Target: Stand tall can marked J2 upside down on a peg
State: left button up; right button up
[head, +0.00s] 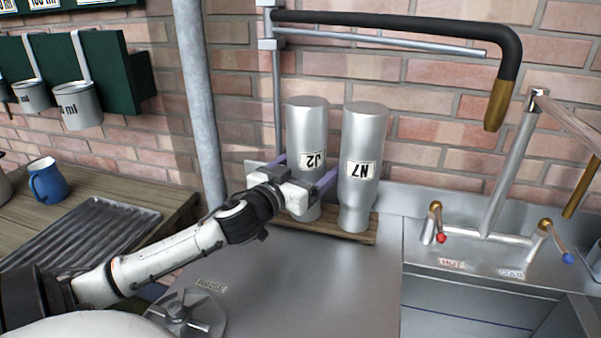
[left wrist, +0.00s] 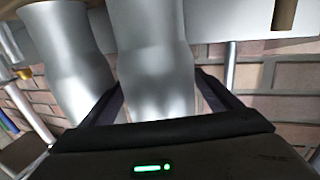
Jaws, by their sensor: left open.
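The tall can marked J2 (head: 307,135) is a silver can standing upside down on a wooden board (head: 345,231) at the wall, its neck down and its label inverted. My left gripper (head: 308,180) is around its lower part, with one finger on each side. The fingers look apart from the can's sides, so the jaws are open. The left wrist view shows can J2 (left wrist: 155,70) between the two dark fingers. Any peg under the can is hidden. My right gripper is in neither view.
A similar can marked N7 (head: 362,150) stands upside down close to the right of J2, near my finger. A black tap hose (head: 420,22) hangs above. A sink is at right; a ridged tray (head: 80,235) and blue mug (head: 47,182) are at left.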

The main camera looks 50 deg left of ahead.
aim_at(295, 176)
pick_arm(q)
jog(key=v, duration=0.9)
jog(key=shift+s, duration=0.3)
jog(key=shift+a+r, duration=0.1)
jog(key=shift+r, duration=0.05)
